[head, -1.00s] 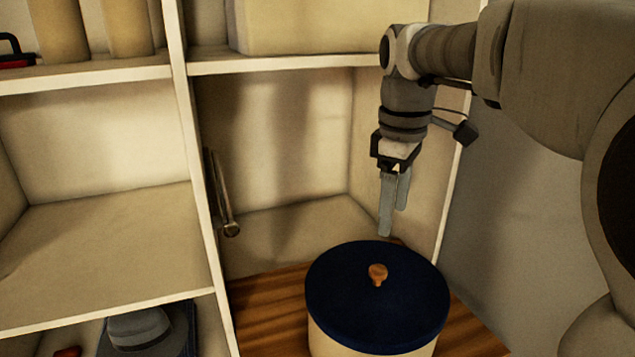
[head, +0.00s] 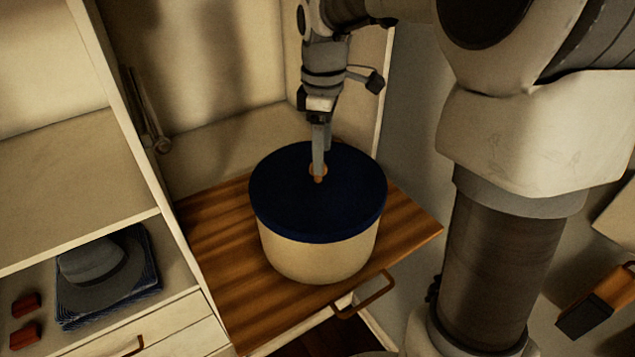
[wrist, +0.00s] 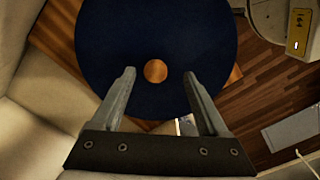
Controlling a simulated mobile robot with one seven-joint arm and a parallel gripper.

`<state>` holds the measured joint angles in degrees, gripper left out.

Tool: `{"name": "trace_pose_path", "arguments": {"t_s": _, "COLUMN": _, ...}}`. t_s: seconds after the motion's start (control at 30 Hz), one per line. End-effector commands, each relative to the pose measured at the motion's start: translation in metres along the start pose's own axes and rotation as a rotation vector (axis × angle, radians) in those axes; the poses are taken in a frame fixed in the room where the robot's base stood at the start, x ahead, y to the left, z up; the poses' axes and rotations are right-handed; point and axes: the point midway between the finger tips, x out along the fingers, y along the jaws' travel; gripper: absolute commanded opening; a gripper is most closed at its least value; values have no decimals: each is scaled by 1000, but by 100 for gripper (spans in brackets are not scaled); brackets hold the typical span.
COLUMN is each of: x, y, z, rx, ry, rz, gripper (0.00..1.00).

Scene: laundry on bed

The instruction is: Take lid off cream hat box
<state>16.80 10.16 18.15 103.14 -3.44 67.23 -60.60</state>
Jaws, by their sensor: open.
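The cream hat box (head: 318,260) stands upright on a wooden board, with its dark blue lid (head: 280,205) on top. A small orange-brown knob (head: 318,180) sits at the lid's middle and is partly hidden by a finger in the head view. In the wrist view the round knob (wrist: 155,71) shows whole on the blue lid (wrist: 150,30), ahead of and between the lines of the two fingers. My gripper (head: 319,175) points down over the lid near the knob. Its fingers (wrist: 158,78) are apart with nothing between them. I cannot tell the exact height above the knob.
The wooden board (head: 215,235) sticks out of a cream shelf unit, with a handle (head: 365,297) below its front. A grey hat (head: 100,270) lies on folded dark cloth in the lower left compartment, beside small red items (head: 25,322). A wall stands close at right.

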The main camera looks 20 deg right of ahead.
Motion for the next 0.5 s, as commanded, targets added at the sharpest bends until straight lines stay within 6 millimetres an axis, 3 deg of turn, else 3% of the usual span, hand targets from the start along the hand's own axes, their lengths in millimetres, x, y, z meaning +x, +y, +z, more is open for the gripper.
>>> {"name": "trace_pose_path", "arguments": {"t_s": 0.3, "x": 40, "y": 5, "z": -10, "rx": -1, "ry": -1, "rz": -4, "gripper": 77}}
{"name": "trace_pose_path", "arguments": {"t_s": 0.5, "x": 53, "y": 6, "z": -10, "rx": 0, "ry": 0, "rz": 0, "gripper": 77}}
